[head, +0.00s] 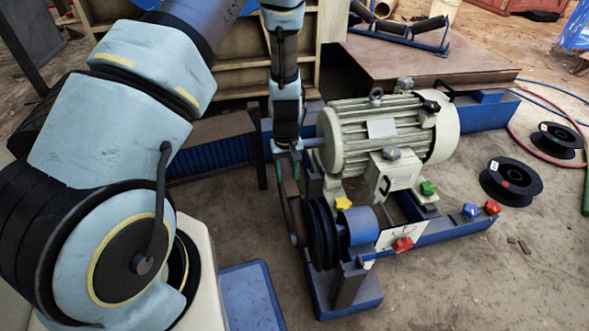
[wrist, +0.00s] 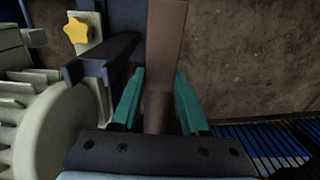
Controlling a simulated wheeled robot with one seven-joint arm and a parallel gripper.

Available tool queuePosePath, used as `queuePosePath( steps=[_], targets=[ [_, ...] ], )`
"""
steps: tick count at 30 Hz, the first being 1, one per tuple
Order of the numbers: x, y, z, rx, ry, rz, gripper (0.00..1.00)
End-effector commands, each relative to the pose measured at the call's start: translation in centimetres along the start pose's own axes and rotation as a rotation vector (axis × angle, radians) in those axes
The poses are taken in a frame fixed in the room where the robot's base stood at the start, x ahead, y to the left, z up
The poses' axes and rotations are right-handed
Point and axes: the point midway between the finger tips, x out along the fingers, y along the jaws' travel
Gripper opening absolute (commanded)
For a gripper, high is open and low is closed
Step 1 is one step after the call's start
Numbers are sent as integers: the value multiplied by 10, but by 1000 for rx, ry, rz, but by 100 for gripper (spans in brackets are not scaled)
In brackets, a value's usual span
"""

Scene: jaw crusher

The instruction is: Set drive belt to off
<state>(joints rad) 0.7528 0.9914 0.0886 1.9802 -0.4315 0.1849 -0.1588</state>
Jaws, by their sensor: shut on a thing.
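The drive belt (head: 294,205) is a dark brown band hanging from my gripper (head: 288,162) down along the left side of the black grooved pulley (head: 322,235). I cannot tell whether its lower part sits in a groove or beside the pulley. In the wrist view the belt (wrist: 168,40) runs up between the two teal fingers of my gripper (wrist: 160,76), which are shut on it. The grey-green motor (head: 385,130) stands on the blue frame to the right of my gripper. Its shaft end is partly hidden by my gripper and a dark bracket.
Yellow (head: 343,203), red (head: 402,245) and green (head: 428,188) knobs sit on the frame around the motor. A dark bracket (wrist: 100,62) stands close left of my fingers in the wrist view. Black spools (head: 510,182) lie on open ground at right.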

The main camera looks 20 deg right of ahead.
Motion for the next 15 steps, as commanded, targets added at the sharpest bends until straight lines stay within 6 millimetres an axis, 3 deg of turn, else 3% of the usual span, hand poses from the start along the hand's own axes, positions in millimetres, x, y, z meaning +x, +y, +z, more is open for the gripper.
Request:
queuePosePath(
  steps=[6, 7, 15],
  targets=[
    [3, -5, 0, 1, -2, -8, 0],
    [4, -5, 0, 1, -2, -8, 45],
    [3, -4, 0, 1, -2, -7, 75]
  ],
)
